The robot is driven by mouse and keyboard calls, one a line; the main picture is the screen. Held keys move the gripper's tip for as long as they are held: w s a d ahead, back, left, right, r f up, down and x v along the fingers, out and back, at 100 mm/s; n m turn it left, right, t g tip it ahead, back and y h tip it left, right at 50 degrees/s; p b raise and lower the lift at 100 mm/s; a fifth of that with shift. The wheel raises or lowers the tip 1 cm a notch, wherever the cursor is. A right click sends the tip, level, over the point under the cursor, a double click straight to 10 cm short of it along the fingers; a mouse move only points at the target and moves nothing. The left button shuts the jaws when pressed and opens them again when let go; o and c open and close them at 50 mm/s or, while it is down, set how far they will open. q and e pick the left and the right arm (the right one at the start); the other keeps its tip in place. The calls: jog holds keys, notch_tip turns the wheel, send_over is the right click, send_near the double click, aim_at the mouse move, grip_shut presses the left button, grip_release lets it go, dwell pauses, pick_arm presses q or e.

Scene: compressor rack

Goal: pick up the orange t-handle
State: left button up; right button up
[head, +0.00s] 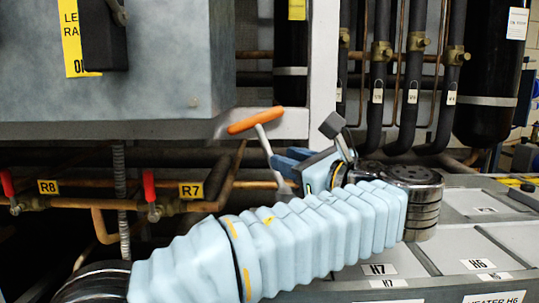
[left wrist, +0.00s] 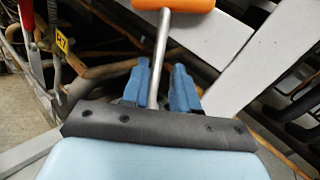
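The orange t-handle has an orange crossbar (head: 255,120) and a thin silver shaft. It is tilted in the air in front of a white frame post. My left gripper (head: 287,163) has blue fingers on either side of the lower shaft and appears shut on it. In the left wrist view the crossbar (left wrist: 178,4) is cut off at the top edge. The shaft runs down between the blue fingertips of my left gripper (left wrist: 161,66). Where the fingers touch the shaft is partly hidden by the dark plate. My right gripper is not in view.
A grey-blue electrical box (head: 170,70) with a black switch hangs at upper left. Red-handled valves (head: 149,185) and copper pipes lie below it. The white frame post (head: 323,60) stands close behind the t-handle. Dark pipes (head: 380,70) rise behind, and grey labelled panels (head: 480,205) are at right.

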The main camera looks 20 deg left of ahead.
aim_at(255, 121)
pick_arm(q)
jog(key=x, duration=0.5)
jog(key=shift+s, duration=0.1)
jog(key=shift+c, duration=0.2)
grip_shut()
